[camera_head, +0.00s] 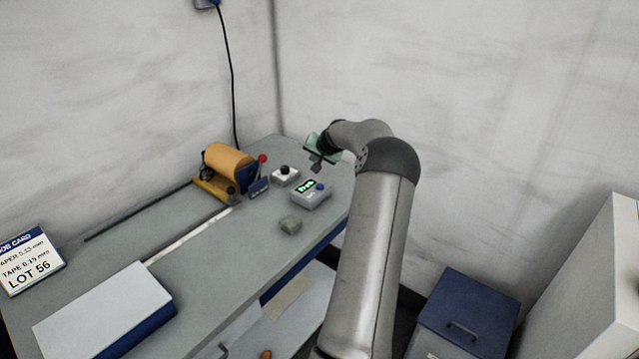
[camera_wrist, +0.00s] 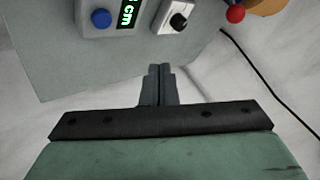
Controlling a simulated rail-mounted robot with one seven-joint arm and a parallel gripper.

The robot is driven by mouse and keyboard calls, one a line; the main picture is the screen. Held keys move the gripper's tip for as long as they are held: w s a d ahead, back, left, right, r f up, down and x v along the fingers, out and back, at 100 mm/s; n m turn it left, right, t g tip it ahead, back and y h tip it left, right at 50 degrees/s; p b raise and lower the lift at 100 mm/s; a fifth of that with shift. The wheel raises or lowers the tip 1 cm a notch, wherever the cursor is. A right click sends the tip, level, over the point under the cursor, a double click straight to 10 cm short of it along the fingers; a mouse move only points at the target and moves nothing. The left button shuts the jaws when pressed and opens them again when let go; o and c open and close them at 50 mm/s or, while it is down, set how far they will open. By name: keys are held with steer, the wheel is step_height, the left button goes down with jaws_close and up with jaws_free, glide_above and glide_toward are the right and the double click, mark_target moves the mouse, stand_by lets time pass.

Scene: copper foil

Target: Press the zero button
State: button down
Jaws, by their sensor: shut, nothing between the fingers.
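A small grey box (camera_head: 311,200) with a lit green display (camera_head: 304,186) sits near the far right end of the bench. A round blue button (camera_head: 320,187) stands on its top, beside the display. No label on the button is readable. My gripper (camera_head: 316,168) is shut and empty, raised above the bench's far end, beyond the box and apart from it. In the wrist view its closed fingertips (camera_wrist: 160,70) are below and right of the button.
A white box (camera_head: 285,178) with a black knob stands just left of the display box. An orange roll (camera_head: 228,162) on a stand and a red-tipped lever (camera_head: 262,158) are farther left. Walls close in the bench's far end.

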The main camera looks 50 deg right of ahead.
steer(key=shift+s+d, duration=0.3)
steer(key=shift+d, duration=0.2)
steer(key=shift+s+d, duration=0.25)
steer(key=shift+d, duration=0.25)
steer(key=shift+f, duration=0.2)
steer(key=b, duration=0.3)
glide_above(321, 188)
step_height(321, 188, down, 8)
steer(key=shift+r, duration=0.1)
steer(key=shift+f+b, duration=0.3)
steer(key=shift+f, duration=0.1)
steer(key=shift+f, duration=0.1)
stand_by(1.0)
steer(key=shift+d+f+b, duration=0.1)
steer(key=shift+f+b, duration=0.2)
steer(key=shift+b, duration=0.35)
